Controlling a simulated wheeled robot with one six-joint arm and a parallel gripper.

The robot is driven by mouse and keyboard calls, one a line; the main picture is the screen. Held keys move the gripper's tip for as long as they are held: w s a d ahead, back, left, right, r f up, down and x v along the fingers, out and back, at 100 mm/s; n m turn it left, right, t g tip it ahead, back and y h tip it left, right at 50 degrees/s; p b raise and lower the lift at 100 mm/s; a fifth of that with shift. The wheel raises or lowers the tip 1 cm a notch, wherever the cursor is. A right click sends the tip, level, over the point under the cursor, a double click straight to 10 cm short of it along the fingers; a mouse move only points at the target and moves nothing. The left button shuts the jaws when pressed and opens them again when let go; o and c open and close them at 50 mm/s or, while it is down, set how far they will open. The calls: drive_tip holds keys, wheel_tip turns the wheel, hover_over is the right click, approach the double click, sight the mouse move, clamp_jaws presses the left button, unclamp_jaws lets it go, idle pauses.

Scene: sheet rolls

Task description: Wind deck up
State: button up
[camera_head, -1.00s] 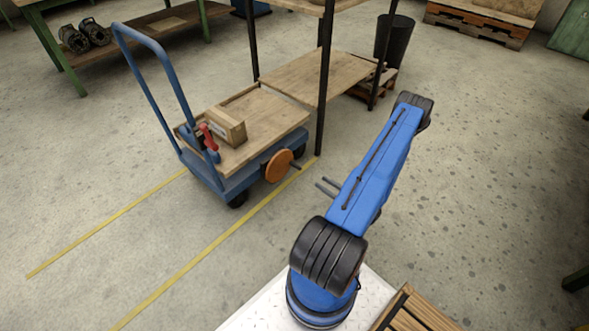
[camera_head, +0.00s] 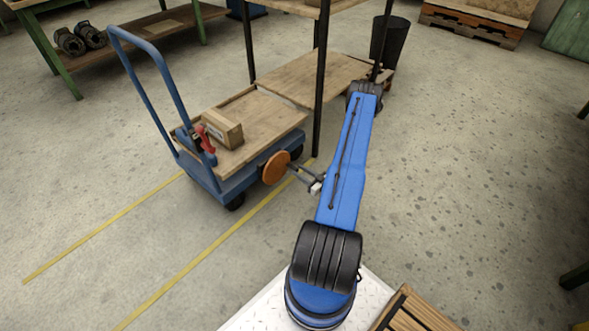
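A blue cart (camera_head: 232,187) with a wooden deck (camera_head: 262,117) stands at centre left. An orange disc (camera_head: 276,168) is on the cart's near right side, with a short dark peg standing out toward my arm. A red-handled lever (camera_head: 205,139) sits at the deck's left end. My gripper (camera_head: 293,170) reaches out from behind my blue arm, its fingers apart, close to the disc and its peg. Whether a finger touches the peg is too small to tell. The arm hides my wrist.
A cardboard box (camera_head: 222,128) lies on the deck. A wooden shelf (camera_head: 318,76) with black posts (camera_head: 320,100) stands right behind the cart. Yellow lines (camera_head: 200,256) mark the floor.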

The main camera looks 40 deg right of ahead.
sight(288, 164)
drive_tip(key=shift+w+a, duration=0.15)
drive_tip(key=shift+w, duration=1.8)
clamp_jaws()
